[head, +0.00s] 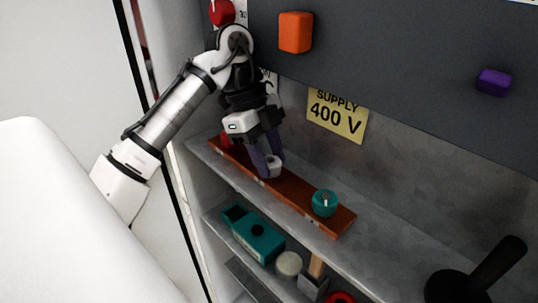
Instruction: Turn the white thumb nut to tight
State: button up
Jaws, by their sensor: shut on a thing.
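The white thumb nut (272,171) sits on a long reddish-brown board (299,191) on the upper grey shelf. My gripper (268,164) comes down from above with its purple-grey fingers around the nut, and it is shut on it. The fingers hide part of the nut. No tight mark on the board is readable at this size. A teal knob (325,203) stands near the board's right end, and a red part (226,139) shows at its left end, partly behind my gripper.
The shelf below holds a teal tool (257,235), a pale round thing (288,264) and a wooden-handled item (317,265). A black handle (490,270) stands at lower right. Orange (296,32) and purple (494,82) blocks stick out of the dark panel. A yellow "SUPPLY 400 V" sign (337,115) is behind.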

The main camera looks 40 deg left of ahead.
dwell(0.3)
jog(key=o, duration=1)
